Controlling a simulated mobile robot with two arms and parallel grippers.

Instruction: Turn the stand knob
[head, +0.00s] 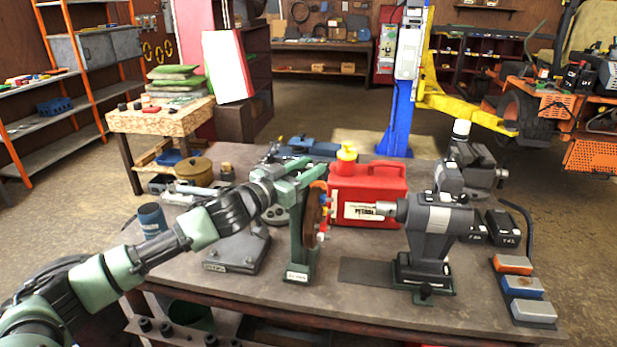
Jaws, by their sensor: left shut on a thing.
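The green stand (300,245) stands upright near the middle of the workbench, with a white label on its foot. A brown disc (313,215) is mounted on its right side, with small red, blue and yellow parts beside it. My left arm comes in from the left, and my left gripper (297,178) is at the top of the stand, shut on what appears to be the stand knob. The knob itself is hidden by the gripper. My right gripper is not in view.
A red petrol can (373,193) with a yellow cap stands close behind the stand. A grey-black bench machine (436,225) is to the right, with several coloured blocks (522,287) beyond it. A blue cylinder (153,222) stands at the left. The bench front is mostly clear.

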